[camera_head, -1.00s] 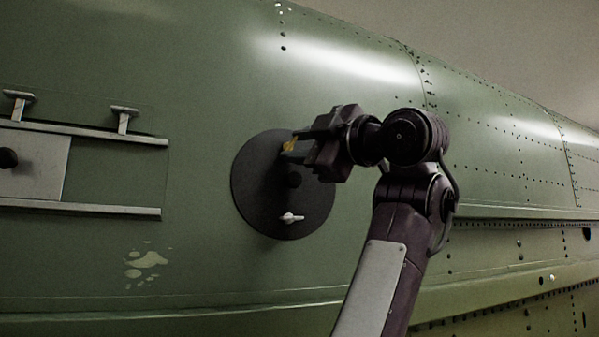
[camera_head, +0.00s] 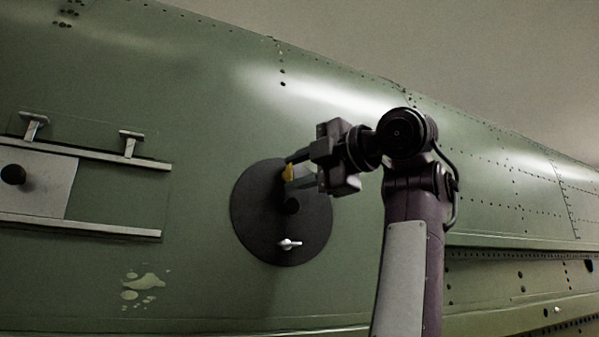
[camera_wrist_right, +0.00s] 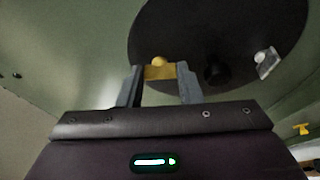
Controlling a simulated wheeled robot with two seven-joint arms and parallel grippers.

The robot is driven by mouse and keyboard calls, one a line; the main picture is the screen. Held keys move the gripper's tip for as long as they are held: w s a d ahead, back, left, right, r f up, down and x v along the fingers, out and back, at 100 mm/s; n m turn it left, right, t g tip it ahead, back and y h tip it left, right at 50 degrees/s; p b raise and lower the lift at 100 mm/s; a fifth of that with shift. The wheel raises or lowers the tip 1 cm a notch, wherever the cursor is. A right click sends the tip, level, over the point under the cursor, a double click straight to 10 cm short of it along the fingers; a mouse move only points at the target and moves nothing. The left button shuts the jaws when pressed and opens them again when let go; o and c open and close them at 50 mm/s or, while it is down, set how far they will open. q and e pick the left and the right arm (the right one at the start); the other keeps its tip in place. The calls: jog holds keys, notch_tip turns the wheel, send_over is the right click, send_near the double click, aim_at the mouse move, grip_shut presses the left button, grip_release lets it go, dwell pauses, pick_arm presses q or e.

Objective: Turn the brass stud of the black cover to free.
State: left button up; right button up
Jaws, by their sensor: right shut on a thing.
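The black cover (camera_head: 262,225) is a round disc on the green skin, in the middle of the head view. Its brass stud (camera_head: 289,173) sits near the top of the disc. My right gripper (camera_head: 293,170) reaches it from the right and is shut on the stud's wing. In the right wrist view the brass stud (camera_wrist_right: 160,71) lies between the two fingers (camera_wrist_right: 160,80), crosswise from one to the other. The cover (camera_wrist_right: 205,25) fills the upper part behind it. Fingers partly hide the stud in the head view. My left gripper is not in view.
A black knob (camera_head: 291,206) stands out at the cover's middle. A silver stud (camera_head: 288,244) sits near its lower edge. At left, two rails (camera_head: 110,229) hold a grey plate (camera_head: 50,192) with a black knob (camera_head: 13,174). A small yellow part (camera_wrist_right: 302,129) shows in the right wrist view.

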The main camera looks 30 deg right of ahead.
jog(key=o, duration=1)
jog(key=b+v, duration=0.3)
jog(key=v, duration=0.5)
jog(key=shift+w+b, duration=0.1)
jog(key=shift+b, duration=0.25)
